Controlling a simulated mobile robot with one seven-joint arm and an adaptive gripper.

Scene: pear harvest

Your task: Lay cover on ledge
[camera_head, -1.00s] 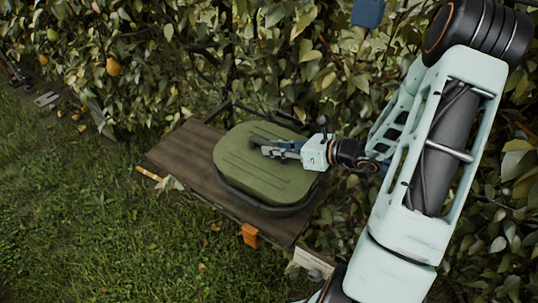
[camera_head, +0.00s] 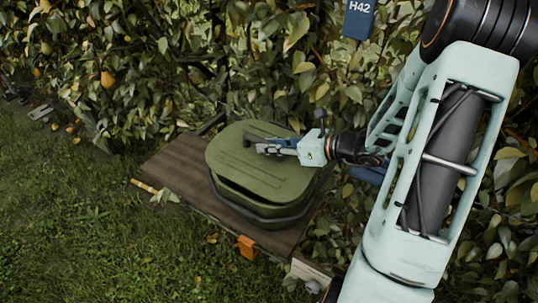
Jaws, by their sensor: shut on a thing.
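The green cover (camera_head: 250,174) is a rounded flat lid. It sits slightly raised and tilted over a dark-rimmed green container (camera_head: 262,210), with a dark gap showing along its front edge. My gripper (camera_head: 262,146) is shut on the cover's handle at its top middle; the handle is mostly hidden by the fingers. The wooden ledge (camera_head: 176,167) lies under the container, with bare boards to the left of it.
A dense leafy hedge with pears (camera_head: 107,79) stands behind the ledge. A yellowish stick (camera_head: 145,187) lies at the ledge's left edge, and an orange block (camera_head: 247,246) is at its front edge. A blue sign (camera_head: 359,18) marked H42 hangs above. Grass lies open at left.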

